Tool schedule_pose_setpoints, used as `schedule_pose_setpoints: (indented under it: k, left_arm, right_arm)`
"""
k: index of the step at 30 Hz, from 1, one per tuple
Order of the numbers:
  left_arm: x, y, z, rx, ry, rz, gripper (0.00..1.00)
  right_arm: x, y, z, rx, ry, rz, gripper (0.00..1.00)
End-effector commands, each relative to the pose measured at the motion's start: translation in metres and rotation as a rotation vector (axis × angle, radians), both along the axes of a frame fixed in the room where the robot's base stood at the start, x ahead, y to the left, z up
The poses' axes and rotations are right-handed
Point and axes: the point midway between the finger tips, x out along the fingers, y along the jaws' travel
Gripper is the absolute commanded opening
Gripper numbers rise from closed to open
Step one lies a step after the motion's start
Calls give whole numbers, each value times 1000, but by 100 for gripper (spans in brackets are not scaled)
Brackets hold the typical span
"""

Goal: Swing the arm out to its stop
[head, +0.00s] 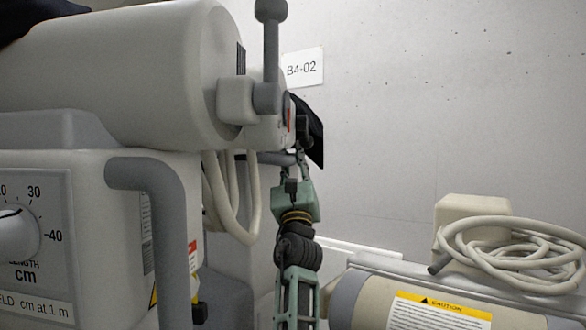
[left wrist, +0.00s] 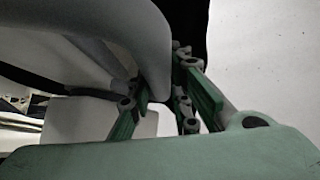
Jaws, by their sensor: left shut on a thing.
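The white arm (head: 130,75) of the cart is a thick horizontal cylinder across the upper left of the head view, with a grey end joint and lever (head: 271,55). My left gripper (head: 299,160) is below its right end, reaching up from the bottom. It is shut on a grey handle (head: 272,158), partly hidden behind the gripper and the housing. In the left wrist view, the curved grey handle (left wrist: 150,45) runs down between the green fingers (left wrist: 165,100). My right gripper is not in view.
The white cart body (head: 110,235) with a dial and a grey rail (head: 165,215) fills the lower left. A hose (head: 245,215) hangs beside the gripper. A beige machine (head: 400,290) with a coiled hose (head: 510,250) stands at lower right. The wall is bare at right.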

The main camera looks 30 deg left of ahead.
Motion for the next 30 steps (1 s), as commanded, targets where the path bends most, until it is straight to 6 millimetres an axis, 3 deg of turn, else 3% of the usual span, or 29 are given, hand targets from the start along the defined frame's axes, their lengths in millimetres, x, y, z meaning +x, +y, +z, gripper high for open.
schedule_pose_setpoints:
  k: [8,9,15,25,30]
  left_arm:
    - [2,0,-6,-3,8,1,0]
    - [2,0,-6,-3,8,1,19]
    - [1,1,-4,-3,5,1,36]
    - [-1,1,-3,-3,1,2,37]
    - [-9,-5,-13,-1,3,4,37]
  right_arm:
    - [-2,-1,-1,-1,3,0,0]
    - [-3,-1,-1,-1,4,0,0]
    - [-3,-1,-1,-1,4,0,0]
    - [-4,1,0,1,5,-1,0]
    - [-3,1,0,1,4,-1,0]
